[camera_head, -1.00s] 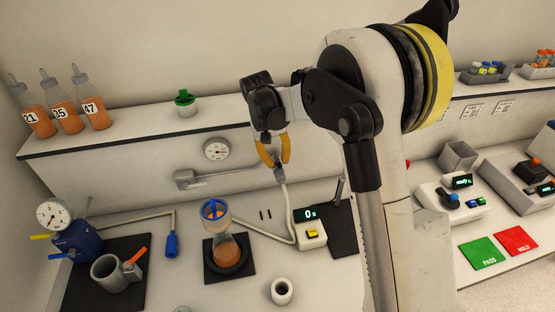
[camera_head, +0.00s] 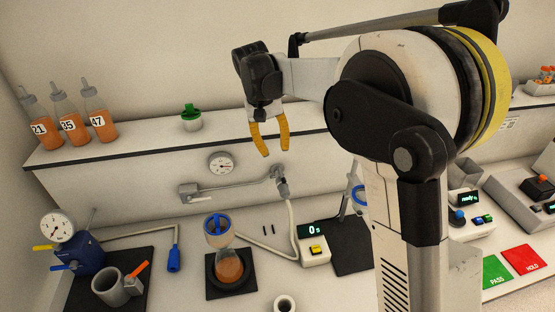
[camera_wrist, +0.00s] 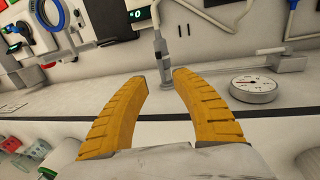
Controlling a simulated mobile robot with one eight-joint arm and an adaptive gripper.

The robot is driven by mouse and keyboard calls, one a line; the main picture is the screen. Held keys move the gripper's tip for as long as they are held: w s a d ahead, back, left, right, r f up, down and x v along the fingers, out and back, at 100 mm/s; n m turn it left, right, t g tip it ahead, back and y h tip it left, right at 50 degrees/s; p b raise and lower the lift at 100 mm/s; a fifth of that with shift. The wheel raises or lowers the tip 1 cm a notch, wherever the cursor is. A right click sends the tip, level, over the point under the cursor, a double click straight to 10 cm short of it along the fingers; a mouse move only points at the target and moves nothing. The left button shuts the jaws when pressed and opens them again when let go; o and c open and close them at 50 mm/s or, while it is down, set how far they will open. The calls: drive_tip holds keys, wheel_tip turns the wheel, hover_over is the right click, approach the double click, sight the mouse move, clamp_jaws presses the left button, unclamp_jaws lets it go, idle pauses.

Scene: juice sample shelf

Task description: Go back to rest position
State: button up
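My gripper (camera_head: 269,150) hangs in front of the white shelf wall in the head view, its two yellow fingers pointing down. The fingers are apart with nothing between them. The wrist view also shows the open yellow fingers (camera_wrist: 160,85) and a gap between their tips. Below the gripper in the head view, a grey nozzle with a hose (camera_head: 282,186) sits at the wall holder, apart from the fingers. It also shows beyond the fingertips in the wrist view (camera_wrist: 161,46).
Numbered bottles (camera_head: 71,122) and a green-capped jar (camera_head: 191,118) stand on the upper shelf (camera_head: 150,139). Below are a round gauge (camera_head: 221,163), a flask with a blue-rimmed top (camera_head: 229,266), a timer box (camera_head: 313,247) and a blue pump (camera_head: 80,254). Green PASS (camera_head: 496,273) and red HOLD (camera_head: 525,259) pads lie right.

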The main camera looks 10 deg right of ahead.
drive_tip(key=shift+r, duration=0.45)
drive_tip(key=s+d+f+t+y+b, duration=0.1)
drive_tip(key=s+d+t+b, duration=0.1)
drive_tip(key=s+b, duration=0.35)
drive_tip(key=s+d+f+t+b, duration=0.1)
drive_tip(key=s+d+b, duration=0.1)
drive_tip(key=s, duration=0.6)
drive_tip(key=s+d+f+t+y+b, duration=0.1)
drive_tip(key=s+d+f+t+b, duration=0.1)
drive_tip(key=s+f+t+b, duration=0.2)
drive_tip(key=s+f+b, duration=0.3)
drive_tip(key=s+f, duration=0.5)
drive_tip(key=s, duration=0.2)
